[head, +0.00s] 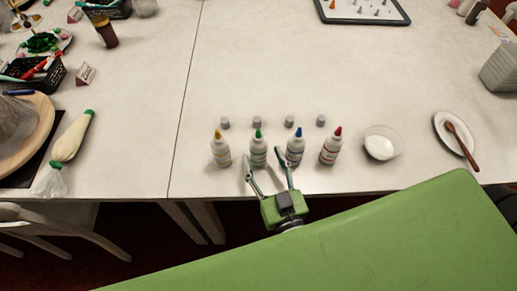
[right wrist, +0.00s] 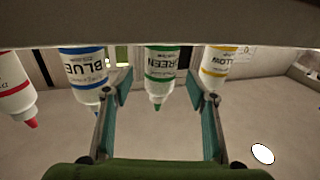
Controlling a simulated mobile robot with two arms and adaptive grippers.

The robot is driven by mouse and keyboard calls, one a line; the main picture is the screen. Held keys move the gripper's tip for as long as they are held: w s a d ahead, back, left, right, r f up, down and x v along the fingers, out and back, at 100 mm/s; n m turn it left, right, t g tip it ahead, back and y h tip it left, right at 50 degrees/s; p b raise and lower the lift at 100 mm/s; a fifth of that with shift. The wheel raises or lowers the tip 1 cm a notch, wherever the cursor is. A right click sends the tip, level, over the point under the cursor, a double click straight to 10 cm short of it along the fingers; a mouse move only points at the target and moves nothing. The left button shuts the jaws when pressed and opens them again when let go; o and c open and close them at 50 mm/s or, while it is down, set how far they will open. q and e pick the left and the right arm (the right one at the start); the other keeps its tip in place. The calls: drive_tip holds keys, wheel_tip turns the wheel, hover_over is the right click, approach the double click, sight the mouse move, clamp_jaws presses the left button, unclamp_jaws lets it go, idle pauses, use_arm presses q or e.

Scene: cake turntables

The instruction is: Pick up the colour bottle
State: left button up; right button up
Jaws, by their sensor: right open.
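Several white colour bottles stand upright in a row near the table's front edge in the head view: yellow-tipped (head: 220,151), green-tipped (head: 258,150), blue-tipped (head: 295,149) and red-tipped (head: 331,148). My right gripper (head: 264,162) is open and empty at the front edge, its fingers pointing at the green bottle. In the right wrist view, which is upside down, the green bottle (right wrist: 160,70) shows between the open fingertips (right wrist: 155,84). The blue bottle (right wrist: 85,72) is partly behind one finger, the yellow bottle (right wrist: 217,60) beside the other. My left gripper is not in view.
Small grey caps (head: 257,121) sit behind the bottles. A white bowl (head: 381,142) and a plate (head: 441,122) with a wooden spoon (head: 461,143) stand to the right. A piping bag (head: 72,137) lies at left.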

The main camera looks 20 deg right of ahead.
sight(260, 143)
drive_tip(key=w+b, duration=0.1)
drive_tip(key=w, duration=0.3)
drive_tip(key=shift+w+r, duration=0.1)
drive_tip(key=shift+w, duration=0.1)
drive_tip(key=c, duration=0.9)
drive_tip(key=shift+o, duration=0.2)
drive_tip(key=shift+r, duration=0.15)
drive_tip(key=shift+r+p, duration=0.5)
drive_tip(key=shift+p, duration=0.2)
drive_tip(key=r+p, duration=0.3)
drive_tip(key=shift+s+a, duration=0.15)
drive_tip(key=shift+s, duration=0.05)
drive_tip(key=s+a+r+p, duration=0.1)
drive_tip(key=s+r+p, duration=0.3)
drive_tip(key=p, duration=0.3)
drive_tip(key=shift+a+r, duration=0.4)
drive_tip(key=shift+r, duration=0.4)
drive_tip(key=shift+o, duration=0.5)
drive_tip(key=s+a+r+p, duration=0.3)
drive_tip(key=s+p, duration=0.1)
drive_tip(key=s, duration=0.3)
drive_tip(key=shift+s, duration=0.35)
drive_tip(key=shift+s+a+r, duration=0.1)
drive_tip(key=shift+s+a, duration=0.2)
drive_tip(key=shift+s, duration=0.15)
drive_tip(key=shift+c, duration=0.4)
